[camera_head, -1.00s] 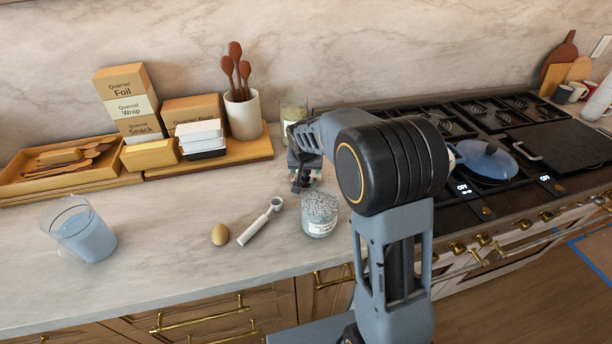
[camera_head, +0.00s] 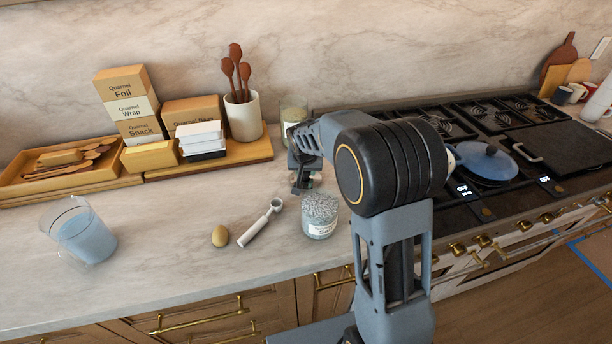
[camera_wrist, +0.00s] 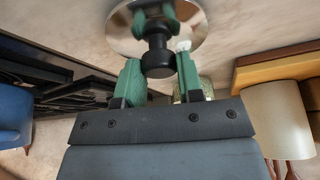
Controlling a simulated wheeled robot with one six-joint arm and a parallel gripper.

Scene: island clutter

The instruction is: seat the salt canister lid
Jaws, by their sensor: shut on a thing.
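The salt canister (camera_head: 320,224) is a clear jar of whitish grains with a label, standing upright on the counter just in front of my gripper. Its top looks uncovered in the head view. My gripper (camera_head: 304,184) is above the counter behind the canister, partly hidden by my arm. In the wrist view my gripper (camera_wrist: 158,76) has its green fingers on either side of the black knob (camera_wrist: 157,58) of a round shiny metal lid (camera_wrist: 190,28). The lid is held apart from the canister; it is hard to make out in the head view.
A white scoop (camera_head: 258,226) and an egg-like object (camera_head: 220,236) lie left of the canister. A jar (camera_head: 292,112) and a utensil crock (camera_head: 243,116) stand behind. The stove (camera_head: 480,130) is at right.

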